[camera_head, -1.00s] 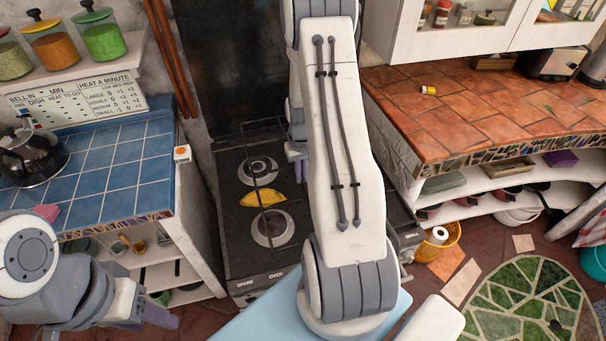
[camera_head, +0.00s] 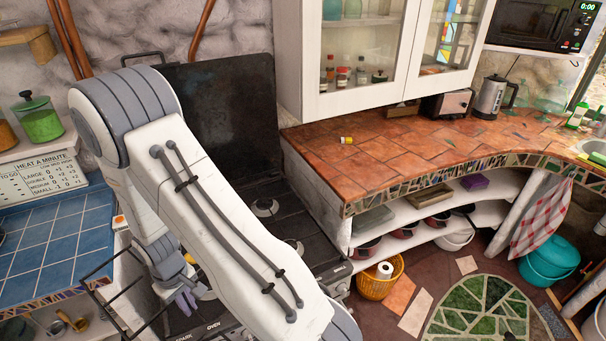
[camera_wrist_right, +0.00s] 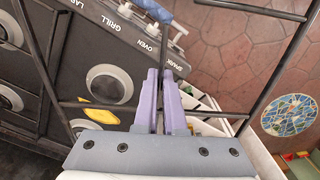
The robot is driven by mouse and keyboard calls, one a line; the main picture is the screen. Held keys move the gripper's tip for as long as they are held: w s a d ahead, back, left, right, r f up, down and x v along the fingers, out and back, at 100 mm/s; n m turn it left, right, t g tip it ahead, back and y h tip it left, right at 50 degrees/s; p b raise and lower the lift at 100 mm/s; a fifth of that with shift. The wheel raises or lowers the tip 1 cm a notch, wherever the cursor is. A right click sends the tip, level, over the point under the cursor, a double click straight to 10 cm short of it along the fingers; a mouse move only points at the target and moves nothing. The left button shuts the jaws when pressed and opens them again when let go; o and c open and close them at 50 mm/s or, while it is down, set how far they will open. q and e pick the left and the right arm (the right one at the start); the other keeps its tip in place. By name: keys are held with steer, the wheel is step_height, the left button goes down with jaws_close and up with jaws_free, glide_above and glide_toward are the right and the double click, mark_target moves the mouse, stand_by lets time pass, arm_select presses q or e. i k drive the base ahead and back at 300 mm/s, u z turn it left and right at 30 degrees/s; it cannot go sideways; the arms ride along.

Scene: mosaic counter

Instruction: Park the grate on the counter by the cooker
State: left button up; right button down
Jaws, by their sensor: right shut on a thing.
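The grate is a black wire frame (camera_head: 106,262) at the lower left of the head view, held off the cooker's front left corner. My right gripper (camera_head: 184,300) is shut on it; the wrist view shows the purple fingers (camera_wrist_right: 169,72) together at a bar, with the frame's bars (camera_wrist_right: 280,67) spreading to both sides. The dark cooker (camera_head: 283,228) stands in the middle, partly hidden by my right arm. A yellow piece (camera_wrist_right: 108,84) lies on its top. The blue-tiled counter (camera_head: 50,245) is left of the cooker, the red-tiled counter (camera_head: 400,150) right. My left gripper is out of view.
A small yellow-capped jar (camera_head: 346,140) lies on the red counter, otherwise clear at its near end. A toaster (camera_head: 448,104) and kettle (camera_head: 491,97) stand farther back. A wall cabinet (camera_head: 350,105) hangs above. A basket (camera_head: 378,284) stands on the floor.

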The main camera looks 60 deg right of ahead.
mark_target(381, 161)
steer(key=u, duration=2.65)
steer(key=k, duration=2.5)
steer(key=z, duration=2.55)
